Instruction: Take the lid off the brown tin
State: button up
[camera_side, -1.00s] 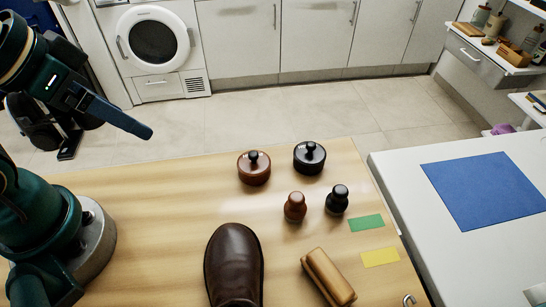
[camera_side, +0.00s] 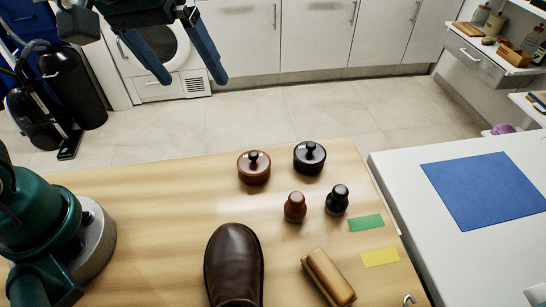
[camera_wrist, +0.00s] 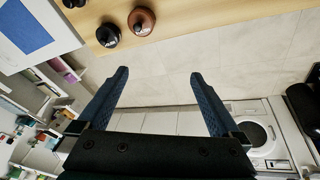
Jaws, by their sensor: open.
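The brown tin (camera_side: 254,174) stands near the back edge of the wooden table in the side view, with its brown lid and black knob (camera_side: 253,157) on top. It also shows at the top of the wrist view (camera_wrist: 142,21). A black tin (camera_side: 309,160) of the same shape stands just right of it, with its lid on. My gripper (camera_side: 196,80) is raised high, behind and left of the tins. Its two blue fingers are spread and empty; they also show in the wrist view (camera_wrist: 158,72), pointing toward the tins.
In front of the tins stand a small brown bottle (camera_side: 295,208) and a small black one (camera_side: 336,201). A dark shoe (camera_side: 233,268), a brush (camera_side: 328,277), a green card (camera_side: 366,223) and a yellow card (camera_side: 380,257) lie nearer. The table's left middle is clear.

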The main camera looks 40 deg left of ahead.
aim_at(253, 154)
jog(key=w+d+f+g, duration=0.1)
jog(key=d+f, duration=0.1)
jog(key=f, duration=0.3)
jog(key=w+d+f+g, duration=0.1)
jog(key=d+f, duration=0.1)
jog(key=f, duration=0.3)
jog(key=w+d+f+g, duration=0.1)
jog(key=w+d+f, duration=0.1)
jog(key=f, duration=0.3)
jog(key=shift+d+f+m+g+y, duration=0.3)
jog(key=shift+d+g, duration=0.1)
jog(key=shift+d, duration=0.1)
jog(key=shift+f, duration=0.4)
jog(key=c, duration=1.2)
jog(key=shift+c, duration=0.2)
jog(key=shift+r, duration=0.15)
